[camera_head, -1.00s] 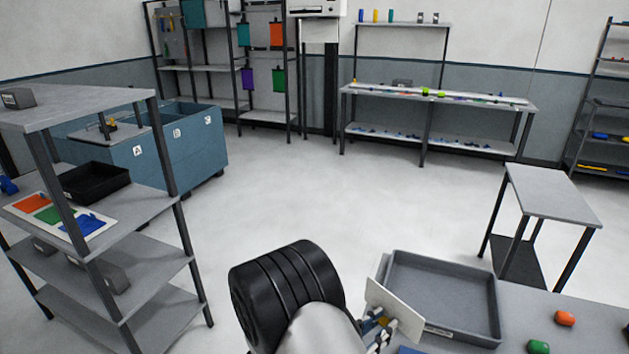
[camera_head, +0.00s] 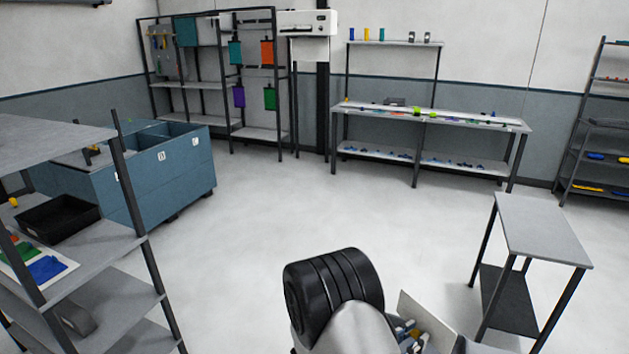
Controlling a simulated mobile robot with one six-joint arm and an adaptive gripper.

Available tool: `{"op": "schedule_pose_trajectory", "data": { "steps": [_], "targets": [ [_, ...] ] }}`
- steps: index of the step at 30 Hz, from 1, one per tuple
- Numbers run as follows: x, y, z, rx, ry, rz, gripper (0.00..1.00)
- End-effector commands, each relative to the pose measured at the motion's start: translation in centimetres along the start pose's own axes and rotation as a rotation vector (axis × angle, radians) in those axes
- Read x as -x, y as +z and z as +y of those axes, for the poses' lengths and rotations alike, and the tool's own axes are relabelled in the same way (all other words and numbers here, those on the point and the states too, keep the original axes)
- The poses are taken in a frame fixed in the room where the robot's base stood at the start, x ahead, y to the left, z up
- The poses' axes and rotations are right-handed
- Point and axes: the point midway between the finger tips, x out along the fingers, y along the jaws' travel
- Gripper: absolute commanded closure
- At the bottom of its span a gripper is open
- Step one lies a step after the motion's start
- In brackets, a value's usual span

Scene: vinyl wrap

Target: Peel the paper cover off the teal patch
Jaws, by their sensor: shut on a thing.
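My gripper (camera_head: 408,334) is at the bottom of the head view, beyond the black and silver end of my arm, and only partly visible. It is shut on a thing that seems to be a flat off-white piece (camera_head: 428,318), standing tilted. I cannot tell whether this is the paper cover. A teal panel (camera_head: 186,31) hangs high on the back rack, and a smaller teal one (camera_head: 235,52) hangs to its right. I cannot tell which is the teal patch, or whether the patch is in view. Small coloured bits by the fingers are too small to identify.
A grey shelf unit (camera_head: 90,270) stands close on the left, holding a black tray (camera_head: 58,218) and a white sheet with coloured patches. A blue bin unit (camera_head: 184,163) is behind it. A small grey table (camera_head: 540,232) stands at right. The floor between is clear.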

Motion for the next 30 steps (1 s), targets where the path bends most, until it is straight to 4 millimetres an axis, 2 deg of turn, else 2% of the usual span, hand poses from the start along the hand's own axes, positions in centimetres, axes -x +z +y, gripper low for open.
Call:
{"op": "schedule_pose_trajectory", "data": {
  "steps": [8, 21, 30],
  "targets": [
    [0.1, 1.1, 0.0, 0.001, -0.001, 0.0, 1.0],
    [0.1, 5.8, 0.0, 0.0, -0.001, 0.0, 1.0],
    [0.1, 6.0, 0.0, 0.0, -0.001, 0.0, 1.0]
  ]
}}
